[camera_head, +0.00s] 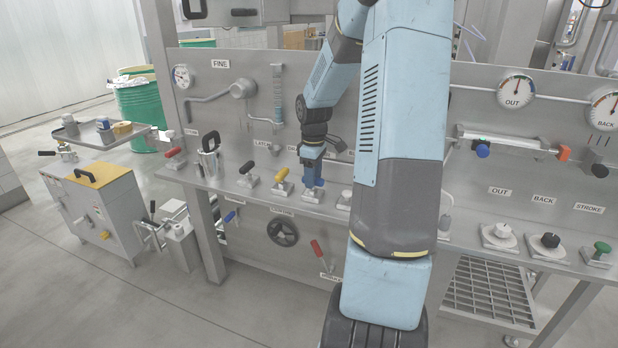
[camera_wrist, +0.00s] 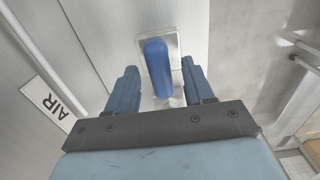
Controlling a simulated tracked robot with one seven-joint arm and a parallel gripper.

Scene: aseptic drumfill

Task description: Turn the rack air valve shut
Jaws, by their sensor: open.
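The rack air valve has a blue lever handle (camera_wrist: 157,65) on a square pale metal base plate (camera_wrist: 172,42) in the wrist view. An AIR label (camera_wrist: 54,104) is on the panel to its left. My gripper (camera_wrist: 160,76) is open, with one blue finger on each side of the handle and a visible gap on both sides. In the head view my gripper (camera_head: 312,180) points down over the rack's shelf, right of the yellow-handled valve. There the blue handle is hard to tell apart from my blue fingers.
A yellow-handled valve (camera_head: 283,182) and a black-handled valve (camera_head: 248,175) stand close to the left on the shelf. A red-handled valve (camera_head: 174,157) is farther left. A handwheel (camera_head: 283,232) and a red lever (camera_head: 318,250) are on the panel below.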

